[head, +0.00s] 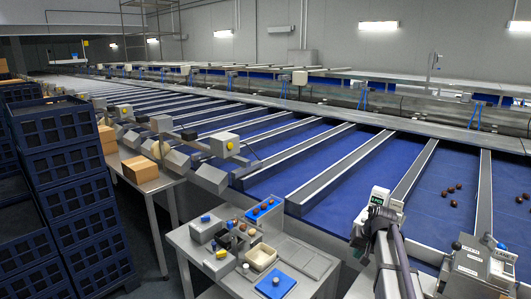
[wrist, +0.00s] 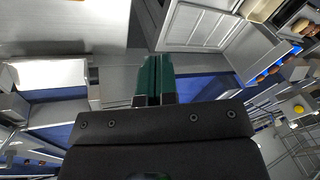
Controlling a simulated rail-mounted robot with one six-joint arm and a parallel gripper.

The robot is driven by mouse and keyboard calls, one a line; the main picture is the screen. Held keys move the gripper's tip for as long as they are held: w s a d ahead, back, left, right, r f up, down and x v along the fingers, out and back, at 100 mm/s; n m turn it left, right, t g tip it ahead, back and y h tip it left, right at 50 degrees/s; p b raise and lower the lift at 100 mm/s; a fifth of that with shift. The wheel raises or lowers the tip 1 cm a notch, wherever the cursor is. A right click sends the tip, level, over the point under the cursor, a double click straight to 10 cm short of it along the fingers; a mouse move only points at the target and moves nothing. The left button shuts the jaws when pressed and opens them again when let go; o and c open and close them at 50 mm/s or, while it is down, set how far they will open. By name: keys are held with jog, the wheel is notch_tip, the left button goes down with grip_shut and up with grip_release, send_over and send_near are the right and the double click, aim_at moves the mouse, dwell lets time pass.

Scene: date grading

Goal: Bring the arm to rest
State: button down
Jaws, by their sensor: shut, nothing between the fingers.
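My gripper (wrist: 154,64) shows in the wrist view with its two green fingers side by side and touching. It is shut and nothing is between the fingers. The fingertips point toward a grey metal surface (wrist: 110,70) and a pale panelled tray (wrist: 197,24). I cannot make out the gripper's fingers in the head view.
A small steel table (head: 205,262) holds a blue pad (head: 275,284), a cream tray (head: 261,258) and a blue rack of dates (head: 264,209). Blue sorting lanes (head: 305,165) lie behind it, with several dates at the right. Stacked blue crates (head: 62,170) stand at the left.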

jog(key=s+a+f+n+g+b, duration=0.1)
jog(key=s+a+f, duration=0.1)
jog(key=s+a, duration=0.3)
jog(key=s+a+f+n+g+h+b, duration=0.1)
jog(key=s+a, duration=0.4)
jog(key=s, duration=0.6)
jog(key=s+a+f+n+h+b, duration=0.1)
jog(key=s+a+f+b, duration=0.1)
jog(key=s+a, duration=0.3)
jog(key=s+f, duration=0.1)
jog(key=s, duration=0.2)
jog(key=shift+s+a+f+g+b, duration=0.2)
jog(key=shift+a+f+g+b, duration=0.1)
jog(key=shift+g, duration=0.1)
